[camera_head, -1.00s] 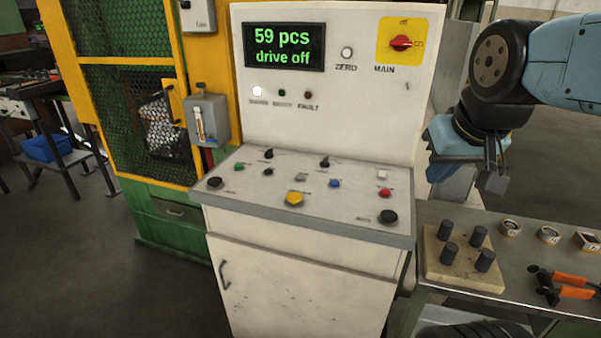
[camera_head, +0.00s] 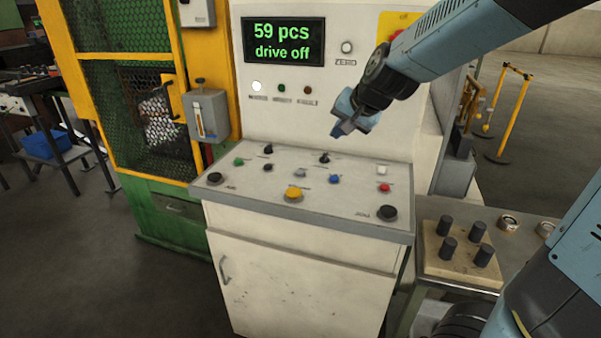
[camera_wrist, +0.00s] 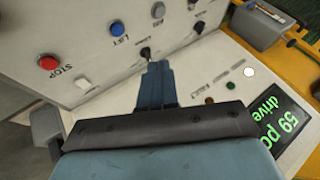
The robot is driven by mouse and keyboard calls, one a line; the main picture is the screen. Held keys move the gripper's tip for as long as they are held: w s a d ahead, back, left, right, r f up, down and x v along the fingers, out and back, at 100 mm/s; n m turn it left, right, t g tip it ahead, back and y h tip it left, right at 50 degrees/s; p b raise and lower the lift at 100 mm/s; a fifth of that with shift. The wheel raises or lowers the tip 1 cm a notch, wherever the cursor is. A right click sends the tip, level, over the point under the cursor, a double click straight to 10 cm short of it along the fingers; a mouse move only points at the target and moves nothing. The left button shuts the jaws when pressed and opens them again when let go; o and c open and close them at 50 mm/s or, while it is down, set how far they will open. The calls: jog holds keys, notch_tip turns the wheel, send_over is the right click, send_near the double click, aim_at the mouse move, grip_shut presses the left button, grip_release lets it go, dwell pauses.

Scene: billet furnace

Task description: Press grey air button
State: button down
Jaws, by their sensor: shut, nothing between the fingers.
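The grey button (camera_head: 300,174) is on the sloped control desk (camera_head: 245,190), behind the yellow button and left of the blue one. In the wrist view the grey button (camera_wrist: 158,11) is near the top edge, beside a short label that seems to read AIR. My gripper (camera_head: 337,132) is shut and empty. It hangs above the back right part of the desk, apart from the grey button. In the wrist view its fingertips (camera_wrist: 157,66) are in line with a black selector knob (camera_wrist: 145,53).
Around it are the blue LIFT button (camera_head: 335,179), yellow button (camera_head: 293,194), red STOP button (camera_head: 384,187), white button (camera_head: 383,171) and black selector (camera_head: 324,158). The upright panel with its display (camera_head: 284,41) stands behind. A peg block (camera_head: 460,263) is on the right bench.

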jog(key=m+t+h, duration=0.2)
send_over(302, 173)
notch_tip(302, 173, down, 5)
jog(key=shift+a+r, duration=0.1)
jog(key=shift+w+f, duration=0.1)
jog(key=shift+f, duration=0.35)
jog(key=shift+f, duration=0.7)
jog(key=shift+f, duration=0.35)
jog(key=shift+f, duration=2.9)
jog(key=shift+f, duration=0.1)
jog(key=shift+f, duration=0.3)
